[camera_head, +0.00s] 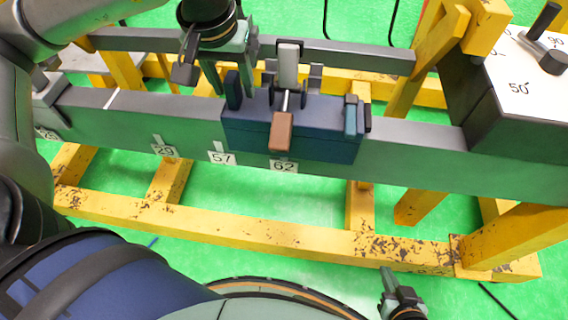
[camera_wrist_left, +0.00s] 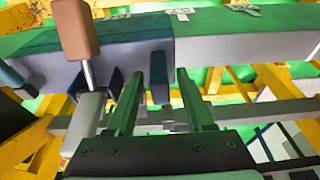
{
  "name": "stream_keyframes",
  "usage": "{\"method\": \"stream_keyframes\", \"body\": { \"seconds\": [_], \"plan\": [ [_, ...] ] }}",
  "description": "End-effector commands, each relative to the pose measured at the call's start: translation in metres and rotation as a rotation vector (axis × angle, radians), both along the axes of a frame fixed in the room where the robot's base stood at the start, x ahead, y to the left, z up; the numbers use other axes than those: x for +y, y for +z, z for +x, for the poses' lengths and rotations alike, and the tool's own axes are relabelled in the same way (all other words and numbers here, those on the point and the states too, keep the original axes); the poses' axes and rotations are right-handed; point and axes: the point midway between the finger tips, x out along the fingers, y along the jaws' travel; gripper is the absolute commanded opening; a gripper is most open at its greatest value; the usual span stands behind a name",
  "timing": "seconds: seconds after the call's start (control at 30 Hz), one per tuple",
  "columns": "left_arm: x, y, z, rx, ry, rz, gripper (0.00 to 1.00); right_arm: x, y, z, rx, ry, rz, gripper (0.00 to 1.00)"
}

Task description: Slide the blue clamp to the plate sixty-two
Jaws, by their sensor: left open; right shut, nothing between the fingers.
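The blue clamp (camera_head: 330,143) sits on the long grey rail, its brown-tipped lever (camera_head: 282,132) pointing to the front. Plate 62 (camera_head: 284,166) is on the rail's front face, just below the clamp's lower edge and roughly under the lever. The clamp also shows in the left wrist view (camera_wrist_left: 110,35). My left gripper (camera_head: 230,78) is open at the clamp's left end. In the left wrist view its fingers (camera_wrist_left: 159,72) stand apart with a dark blue post (camera_wrist_left: 160,85) of the clamp showing between them; contact cannot be told. My right gripper (camera_head: 388,271) is shut and empty, low at the front.
Plates 57 (camera_head: 222,158) and 29 (camera_head: 164,150) lie left of plate 62 on the rail (camera_head: 420,160). A grey box with a white dial (camera_head: 520,80) stands at the rail's right end. A yellow frame (camera_head: 240,227) supports the rail. The rail left of the clamp is clear.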

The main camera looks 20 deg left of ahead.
Motion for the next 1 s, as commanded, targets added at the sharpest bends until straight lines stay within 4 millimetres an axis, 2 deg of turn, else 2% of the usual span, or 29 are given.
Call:
{"method": "stream_keyframes", "body": {
  "seconds": [0.13, 0.2, 0.3, 0.63, 1.0],
  "plan": [
    [0.000, 0.000, 0.000, 0.000, 0.000, 0.000, 0.53, -0.001, 0.001, -0.001, 0.004, 0.000, -0.004, 0.00],
    [0.000, 0.000, 0.000, 0.000, 0.000, 0.000, 0.53, -0.007, 0.012, -0.006, 0.002, -0.003, -0.011, 0.00],
    [0.000, 0.019, 0.000, -0.001, 0.000, -0.001, 0.53, -0.005, 0.023, -0.004, 0.002, -0.001, -0.008, 0.00],
    [0.000, 0.059, 0.000, 0.000, -0.001, -0.001, 0.53, -0.001, 0.043, -0.002, 0.004, 0.000, -0.001, 0.00],
    [0.000, 0.098, 0.000, -0.001, -0.001, 0.000, 0.53, -0.005, 0.062, -0.001, -0.007, -0.012, -0.003, 0.00]
  ]
}}
